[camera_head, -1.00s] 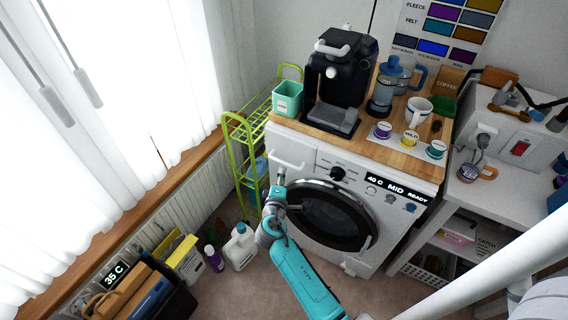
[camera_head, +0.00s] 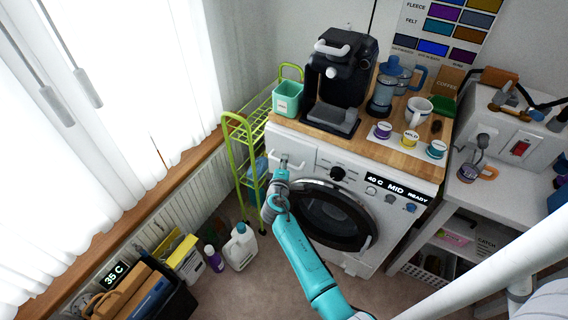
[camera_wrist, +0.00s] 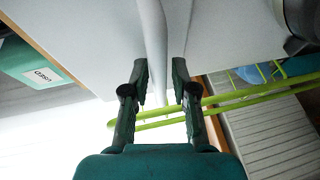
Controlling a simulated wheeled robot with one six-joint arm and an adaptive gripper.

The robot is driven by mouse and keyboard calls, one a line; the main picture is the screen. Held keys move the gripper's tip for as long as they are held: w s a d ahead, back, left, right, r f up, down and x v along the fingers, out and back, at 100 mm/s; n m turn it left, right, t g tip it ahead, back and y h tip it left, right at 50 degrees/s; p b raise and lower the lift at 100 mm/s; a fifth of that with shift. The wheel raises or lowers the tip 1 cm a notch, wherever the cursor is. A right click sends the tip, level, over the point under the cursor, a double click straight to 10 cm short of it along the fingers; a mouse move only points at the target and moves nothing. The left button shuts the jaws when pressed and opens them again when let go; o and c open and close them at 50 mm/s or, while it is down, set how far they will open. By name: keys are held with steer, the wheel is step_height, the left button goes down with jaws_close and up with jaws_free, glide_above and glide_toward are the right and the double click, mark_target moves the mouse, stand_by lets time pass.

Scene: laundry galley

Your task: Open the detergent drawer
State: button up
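The detergent drawer (camera_head: 303,150) is at the upper left of the white washing machine's front and looks shut in the head view. Its white bar handle (camera_head: 296,165) stands out from the front. My gripper (camera_head: 283,163) is at the left part of this handle. In the wrist view, my gripper (camera_wrist: 160,80) has its two dark fingers apart, with the white handle (camera_wrist: 153,30) running between them. A gap shows between the fingers, and I cannot tell whether either one touches the handle. My gripper hides part of the handle in the head view.
A lime-green rack (camera_head: 247,135) stands close to the left of the machine, and its rails pass near my fingers in the wrist view (camera_wrist: 240,100). The wooden top (camera_head: 375,150) holds a coffee maker (camera_head: 340,80) and mugs. A white bottle (camera_head: 240,248) stands on the floor.

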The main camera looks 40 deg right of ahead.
jaws_close()
steer(key=s+a, duration=0.2)
steer(key=a, duration=0.5)
steer(key=s+a, duration=0.3)
steer(key=a, duration=0.4)
steer(key=shift+s+a, duration=0.15)
steer(key=shift+a, duration=0.2)
steer(key=shift+o, duration=2.4)
jaws_free()
steer(key=v, duration=1.2)
steer(key=shift+r, duration=0.1)
